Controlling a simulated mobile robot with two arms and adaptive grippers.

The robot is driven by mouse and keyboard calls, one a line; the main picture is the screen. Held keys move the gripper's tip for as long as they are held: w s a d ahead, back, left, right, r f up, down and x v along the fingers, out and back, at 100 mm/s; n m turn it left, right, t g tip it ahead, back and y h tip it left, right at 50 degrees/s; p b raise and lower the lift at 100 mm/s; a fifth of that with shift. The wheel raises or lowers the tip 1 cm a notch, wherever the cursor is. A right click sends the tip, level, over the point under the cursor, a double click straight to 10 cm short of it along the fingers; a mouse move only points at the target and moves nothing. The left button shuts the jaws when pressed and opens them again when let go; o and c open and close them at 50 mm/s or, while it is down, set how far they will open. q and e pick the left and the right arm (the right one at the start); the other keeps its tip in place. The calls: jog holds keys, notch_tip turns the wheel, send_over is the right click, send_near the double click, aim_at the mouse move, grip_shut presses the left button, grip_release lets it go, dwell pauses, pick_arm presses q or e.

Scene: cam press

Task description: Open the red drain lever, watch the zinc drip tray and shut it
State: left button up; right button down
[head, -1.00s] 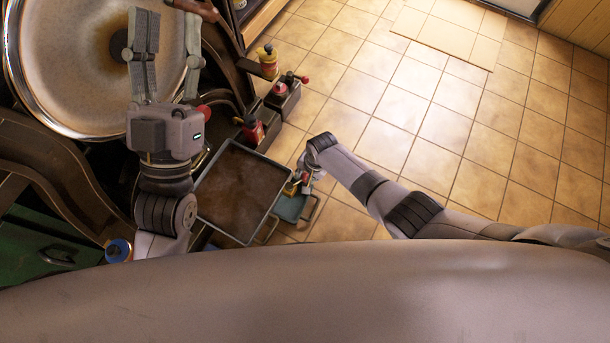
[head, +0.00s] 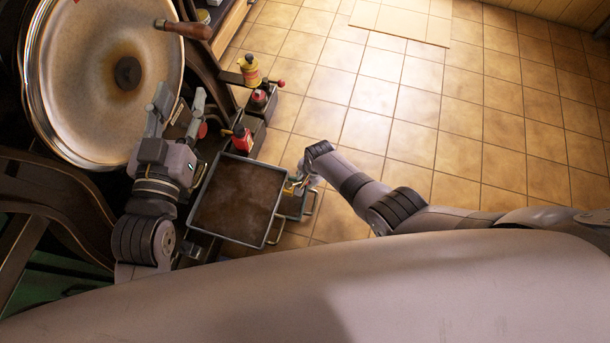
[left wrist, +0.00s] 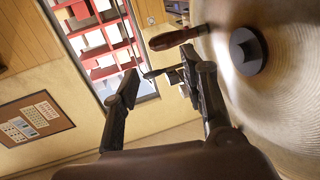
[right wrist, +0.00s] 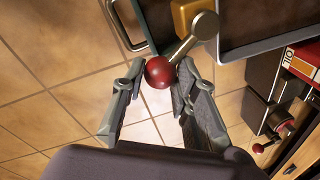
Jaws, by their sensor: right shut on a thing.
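The red ball knob (right wrist: 159,72) of the drain lever sits between the fingertips of my right gripper (right wrist: 158,84), which is shut on it. Its metal arm (right wrist: 190,42) runs up to a brass valve body (right wrist: 190,12). In the head view my right forearm hides the knob, and only some brass (head: 292,189) shows. A small tray with wire handles, apparently the zinc drip tray (head: 291,207), is partly hidden below the valve; its greenish inside (right wrist: 161,22) shows in the right wrist view. My left gripper (head: 178,102) is open and empty near the big disc.
A large grey-rimmed pan (head: 201,190) with brown contents stands beside the valve. A red can (head: 242,138) and a yellow oiler (head: 249,70) stand along the machine.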

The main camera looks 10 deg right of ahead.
pick_arm(q)
jog(key=shift+s+a+f+g+p, duration=0.1)
jog(key=shift+a+f+g+p, duration=0.1)
jog(key=shift+f+g, duration=0.35)
jog(key=shift+s+a+f+g+p, duration=0.15)
jog(key=shift+f+g, duration=0.15)
jog(key=shift+f, duration=0.5)
jog(key=shift+s+a+f+g+p, duration=0.1)
jog(key=shift+a+f+g, duration=0.1)
jog(key=shift+f+g, duration=0.35)
pick_arm(e)
jog(key=shift+s+a+f+m, duration=0.1)
jog(key=shift+s+a+m, duration=0.2)
jog(key=shift+s, duration=0.2)
jog(key=shift+s+a+f+m, duration=0.1)
jog(key=shift+s+a+m, duration=0.15)
jog(key=shift+s, duration=0.2)
pick_arm(q)
jog(key=shift+f, duration=0.2)
pick_arm(e)
jog(key=c, duration=1.7)
grip_release()
jog(key=shift+o, duration=1.3)
jog(key=shift+r, duration=0.1)
jog(key=shift+o, duration=0.8)
jog(key=shift+w+d, duration=0.1)
jog(key=shift+w, duration=0.05)
pick_arm(q)
jog(key=shift+s+a, duration=0.1)
jog(key=shift+s, duration=0.05)
